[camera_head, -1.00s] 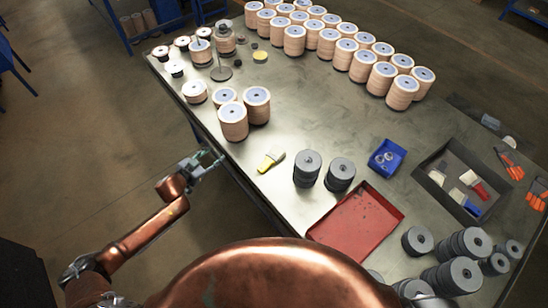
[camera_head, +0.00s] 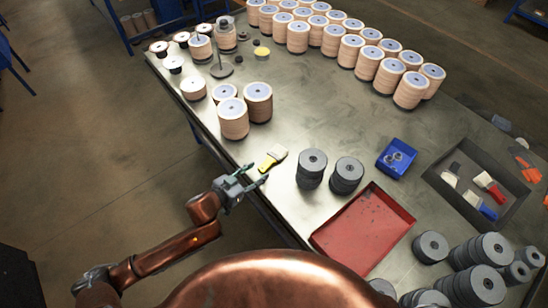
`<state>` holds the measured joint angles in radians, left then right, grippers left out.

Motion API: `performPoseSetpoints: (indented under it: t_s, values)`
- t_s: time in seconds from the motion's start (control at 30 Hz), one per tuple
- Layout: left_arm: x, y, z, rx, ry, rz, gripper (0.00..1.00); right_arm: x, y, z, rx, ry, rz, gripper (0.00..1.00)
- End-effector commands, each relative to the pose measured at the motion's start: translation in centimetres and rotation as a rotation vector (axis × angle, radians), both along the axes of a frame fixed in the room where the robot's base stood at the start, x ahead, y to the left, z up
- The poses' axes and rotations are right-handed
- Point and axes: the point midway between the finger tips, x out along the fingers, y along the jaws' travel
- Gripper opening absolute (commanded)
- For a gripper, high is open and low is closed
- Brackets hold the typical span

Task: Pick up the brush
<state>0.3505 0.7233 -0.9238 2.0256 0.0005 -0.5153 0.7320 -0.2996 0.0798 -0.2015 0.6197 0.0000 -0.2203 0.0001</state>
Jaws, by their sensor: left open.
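The brush (camera_head: 272,158) lies flat on the metal table near its front edge, with a yellow handle end towards the lower left and pale bristles at the upper right. My left gripper (camera_head: 257,176) is open and empty at the table's front edge, just to the lower left of the brush and apart from it. Its fingers point to the right, towards the brush. My right gripper is not in view. Other brushes with red and blue handles lie in a dark grey tray (camera_head: 433,178) at the right.
Two stacks of dark discs (camera_head: 312,169) stand right of the brush, and stacks of tan flap discs (camera_head: 233,119) stand behind it. A red tray (camera_head: 362,228) and a small blue bin (camera_head: 396,158) are further right. The table's middle (camera_head: 315,105) is clear.

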Motion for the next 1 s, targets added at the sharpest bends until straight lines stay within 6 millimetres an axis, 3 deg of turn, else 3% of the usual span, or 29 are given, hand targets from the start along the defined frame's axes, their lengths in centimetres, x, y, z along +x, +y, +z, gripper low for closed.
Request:
performPoseSetpoints:
  t_s: [0.4,0.7,1.0]
  values:
    - [3.9,-3.3,-1.4,0.001,0.001,0.0,0.43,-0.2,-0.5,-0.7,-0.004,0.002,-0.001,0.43]
    - [4.1,-3.5,-1.5,0.0,0.0,0.0,0.43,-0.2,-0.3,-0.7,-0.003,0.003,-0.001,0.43]
    - [4.1,-3.5,-1.5,0.001,-0.001,0.0,0.23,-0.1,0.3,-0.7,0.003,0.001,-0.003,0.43]
